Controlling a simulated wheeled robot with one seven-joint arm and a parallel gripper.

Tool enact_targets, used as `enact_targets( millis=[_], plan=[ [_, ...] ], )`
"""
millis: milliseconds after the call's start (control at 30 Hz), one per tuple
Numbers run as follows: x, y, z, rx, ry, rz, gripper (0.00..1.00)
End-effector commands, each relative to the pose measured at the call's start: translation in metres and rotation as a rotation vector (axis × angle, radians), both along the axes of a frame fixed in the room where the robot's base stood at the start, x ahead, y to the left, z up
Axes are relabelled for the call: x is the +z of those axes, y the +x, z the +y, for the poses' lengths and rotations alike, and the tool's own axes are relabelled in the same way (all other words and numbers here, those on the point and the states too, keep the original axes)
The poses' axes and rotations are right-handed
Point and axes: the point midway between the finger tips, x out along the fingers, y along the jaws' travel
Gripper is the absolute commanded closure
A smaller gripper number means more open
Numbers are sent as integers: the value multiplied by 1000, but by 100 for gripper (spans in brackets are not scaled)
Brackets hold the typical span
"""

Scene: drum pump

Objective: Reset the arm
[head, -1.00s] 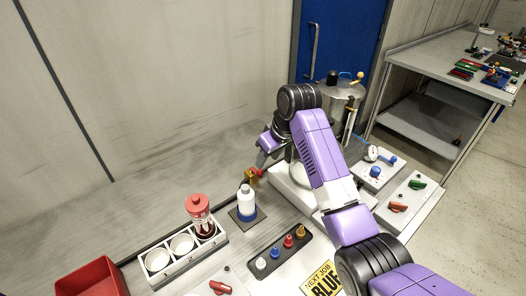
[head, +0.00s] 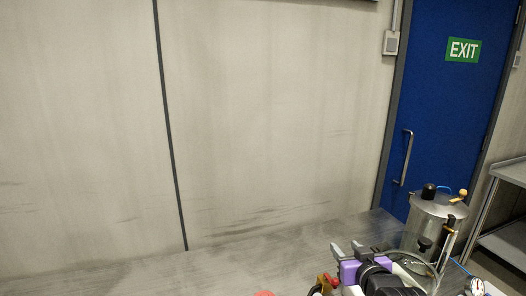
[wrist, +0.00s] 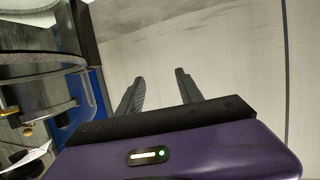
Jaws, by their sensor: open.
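The wrist view shows round metal parts (wrist: 40,95) at the left edge, beside the gripper.
A red and brass spout (head: 327,282) shows just left of my gripper. A red top (head: 264,293) peeks in at the bottom edge. A gauge (head: 476,286) is at the lower right. The blue door (head: 450,110) and grey wall (head: 270,110) stand behind. The bench top is mostly out of view.

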Motion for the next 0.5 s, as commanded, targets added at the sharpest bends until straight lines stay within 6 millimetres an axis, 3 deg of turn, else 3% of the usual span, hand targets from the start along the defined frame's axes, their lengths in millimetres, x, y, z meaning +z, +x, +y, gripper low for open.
enact_targets(
  millis=[33,200,500],
  plan=[
    [-12,-19,3,-11,15,-32,57],
    [-29,-78,6,-49,50,-150,57],
    [-44,-199,10,-95,83,-292,57]
  ],
)
